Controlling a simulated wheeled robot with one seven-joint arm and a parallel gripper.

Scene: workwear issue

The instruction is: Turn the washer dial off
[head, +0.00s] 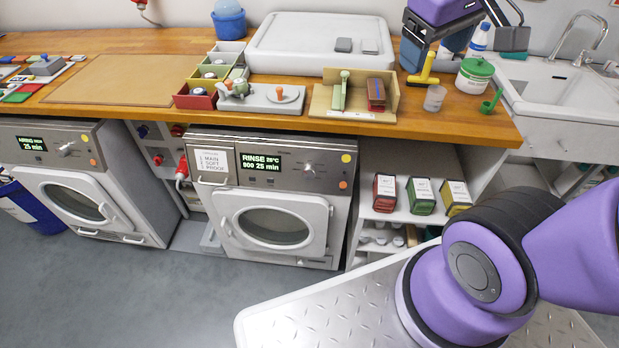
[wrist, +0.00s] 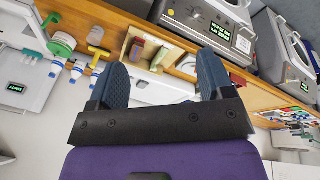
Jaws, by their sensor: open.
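The washer (head: 275,220) stands under the wooden counter in the head view, with a closed round-window door. Its lit display (head: 259,163) reads RINSE, 28°C, 900, 25 min. The washer dial (head: 309,168) is a small light knob right of the display, with a red mark near it. My gripper (head: 436,48) is above the counter's right part, up and to the right of the dial and well apart from it. In the wrist view my gripper (wrist: 162,82) has its two blue fingers spread with nothing between them. The washer (wrist: 213,22) shows upside down beyond the fingertips there.
A second machine (head: 75,190) at left shows AIRING and 25 min. The counter holds a wooden corner stand (head: 350,115), sorting boxes (head: 200,95), a green-lidded tub (head: 474,76) and a yellow-handled tool (head: 425,70). A sink (head: 555,90) is at right. The floor before the machines is clear.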

